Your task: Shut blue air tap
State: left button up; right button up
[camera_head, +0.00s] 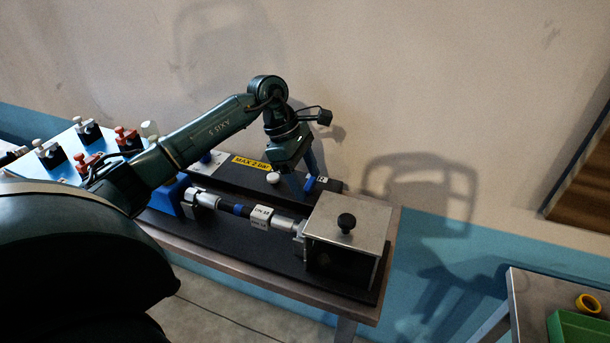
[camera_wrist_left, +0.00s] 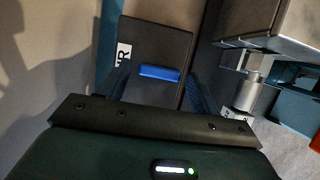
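The blue air tap (camera_head: 310,184) is a small blue bar on a black base beside a white label; my left gripper partly covers it in the head view. In the left wrist view the blue tap handle (camera_wrist_left: 160,73) lies crosswise on the black base, beside a label ending in "R". My left gripper (camera_head: 303,182) points down at the tap. Its fingers (camera_wrist_left: 158,88) are apart, one on each side of the handle, with gaps showing. I cannot tell how far above the base the fingertips are. My right gripper is not in view.
A green crate (camera_head: 491,330) is lower right.

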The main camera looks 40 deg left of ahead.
pick_arm(q)
jog(key=c, duration=0.8)
jog(key=shift+c, duration=0.2)
